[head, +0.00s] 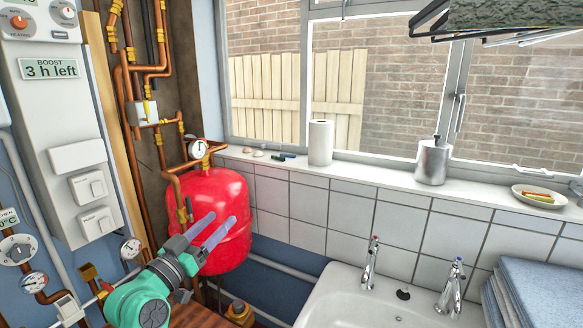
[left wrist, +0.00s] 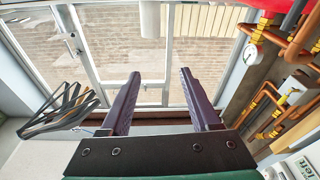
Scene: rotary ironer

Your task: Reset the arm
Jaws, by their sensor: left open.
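My left gripper (head: 214,232) is raised in front of the red expansion tank (head: 216,192) in the head view. Its two fingers stand apart and hold nothing. In the left wrist view the fingers of the left gripper (left wrist: 160,98) show spread, with only the window (left wrist: 110,60) and sill behind them. I cannot tell whether the gripper touches the tank; it overlaps it in the picture. My right gripper is not in either view.
Copper pipes and a gauge (head: 198,149) run beside the tank. A control panel (head: 62,140) stands at the left. A white sink (head: 345,300) with two taps and folded blue towels (head: 540,293) are at the right. The sill holds a paper roll (head: 320,143), metal dispenser (head: 433,162) and dish (head: 539,197).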

